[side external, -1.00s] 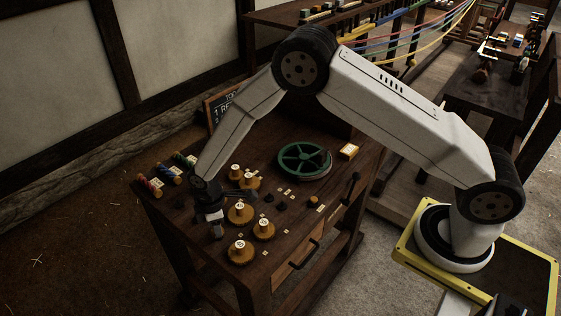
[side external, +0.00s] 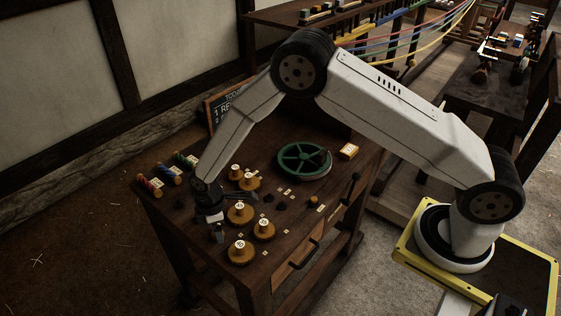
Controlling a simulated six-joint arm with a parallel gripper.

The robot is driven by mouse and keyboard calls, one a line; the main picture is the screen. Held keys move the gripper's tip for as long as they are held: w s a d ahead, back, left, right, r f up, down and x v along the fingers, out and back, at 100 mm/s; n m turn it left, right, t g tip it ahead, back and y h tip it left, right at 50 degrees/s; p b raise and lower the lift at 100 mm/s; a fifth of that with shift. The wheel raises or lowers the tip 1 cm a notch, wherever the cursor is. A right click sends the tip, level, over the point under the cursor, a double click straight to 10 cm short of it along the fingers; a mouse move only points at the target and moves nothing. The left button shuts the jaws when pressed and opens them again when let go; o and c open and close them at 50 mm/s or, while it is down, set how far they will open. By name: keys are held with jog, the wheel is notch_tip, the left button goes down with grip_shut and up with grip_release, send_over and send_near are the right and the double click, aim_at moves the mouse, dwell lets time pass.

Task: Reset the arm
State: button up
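My gripper (side external: 217,233) points down over the left front part of the dark wooden bench (side external: 300,213). It is small and dark here, and I cannot tell whether its fingers are apart or together. It is just left of several round brass-coloured pieces with white labelled tops, the closest being one piece (side external: 239,213) and another in front (side external: 241,252). I cannot make out anything held between the fingers.
A green spoked wheel (side external: 304,159) lies on the bench behind the brass pieces. Several coloured rolls (side external: 168,174) lie at the left edge. A chalkboard (side external: 218,106) stands behind. Coloured ropes (side external: 420,42) stretch across the back.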

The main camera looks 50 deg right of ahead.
jog(key=shift+r, duration=0.1)
jog(key=shift+r, duration=3.9)
jog(key=shift+s+d+r, duration=0.2)
jog(key=shift+d+r, duration=0.25)
jog(key=s+d+r+m+t, duration=0.1)
jog(key=s+d+r+m, duration=0.4)
jog(key=s, duration=0.4)
jog(key=s+d+r+m+t, duration=0.1)
jog(key=s+d+r+m, duration=0.4)
jog(key=s+d+m, duration=0.2)
jog(key=s+d, duration=0.2)
jog(key=d, duration=0.1)
jog(key=shift+d+t, duration=0.25)
jog(key=shift+t, duration=0.05)
